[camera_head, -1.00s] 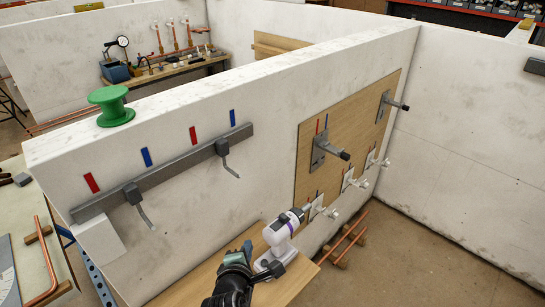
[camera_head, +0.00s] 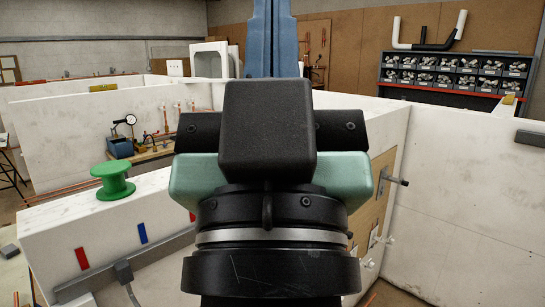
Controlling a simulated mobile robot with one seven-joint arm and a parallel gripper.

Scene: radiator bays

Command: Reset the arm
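My gripper (camera_head: 271,38) fills the middle of the head view, raised close to the camera and seen from behind. Its black wrist, black box and teal housing are in front, and two blue fingers point up above them. The fingers stand side by side with no gap showing between them, and nothing shows in them. Their bases are hidden by the black box.
A green spool (camera_head: 112,182) stands on the top of the white wall (camera_head: 50,229) at left. Parts bins (camera_head: 455,78) stand at back right. My arm hides much of the wooden board (camera_head: 381,172).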

